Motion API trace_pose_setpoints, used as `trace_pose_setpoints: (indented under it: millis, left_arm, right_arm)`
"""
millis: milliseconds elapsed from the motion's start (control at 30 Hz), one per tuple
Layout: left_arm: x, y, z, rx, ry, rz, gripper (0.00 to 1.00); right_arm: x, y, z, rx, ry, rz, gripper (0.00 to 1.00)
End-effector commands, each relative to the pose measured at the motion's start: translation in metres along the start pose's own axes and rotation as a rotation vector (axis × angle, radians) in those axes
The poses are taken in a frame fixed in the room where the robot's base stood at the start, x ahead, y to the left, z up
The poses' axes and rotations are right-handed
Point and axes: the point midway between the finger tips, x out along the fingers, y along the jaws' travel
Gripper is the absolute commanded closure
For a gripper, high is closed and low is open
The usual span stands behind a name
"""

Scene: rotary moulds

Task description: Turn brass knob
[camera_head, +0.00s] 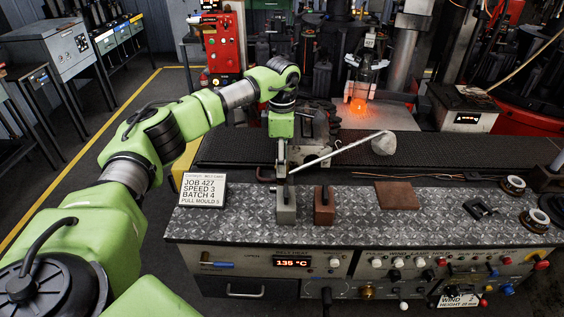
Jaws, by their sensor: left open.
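A small brass-coloured knob (368,292) sits low on the front panel of the bench, right of the lit temperature display. My left gripper (282,170) points down above the back part of the bench top, over a grey block (286,211). It is open and well above and to the left of the brass knob, apart from it. Whether its fingertips touch the pale rod beside them is hard to tell. My right gripper is not in view.
The pale rod (335,152) slants up to a grey lump (382,144). A brown block (324,206) and a brown flat pad (397,195) rest on the metal bench top (360,225). More knobs and levers crowd the panel's right. A job sign (202,190) stands left; a glowing orange piece (358,105) is behind.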

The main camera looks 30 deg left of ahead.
Motion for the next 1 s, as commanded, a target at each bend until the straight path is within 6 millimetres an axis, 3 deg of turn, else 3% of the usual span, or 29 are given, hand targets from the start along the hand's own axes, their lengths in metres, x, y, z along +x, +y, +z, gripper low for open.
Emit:
trace_pose_setpoints:
  millis: [300, 500, 700, 1000]
  left_arm:
    - [-0.066, 0.001, 0.001, 0.0, -0.004, 0.006, 0.55]
    - [-0.099, 0.001, 0.001, 0.0, -0.004, 0.004, 0.55]
    - [-0.112, 0.001, 0.0, 0.0, -0.003, 0.002, 0.55]
    - [-0.112, 0.0, 0.0, 0.0, -0.002, 0.002, 0.55]
  right_arm:
    - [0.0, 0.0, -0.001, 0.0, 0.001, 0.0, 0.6]
    - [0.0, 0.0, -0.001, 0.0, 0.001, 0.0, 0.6]
    - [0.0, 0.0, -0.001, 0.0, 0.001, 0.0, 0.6]
    - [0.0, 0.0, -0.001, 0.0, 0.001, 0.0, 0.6]
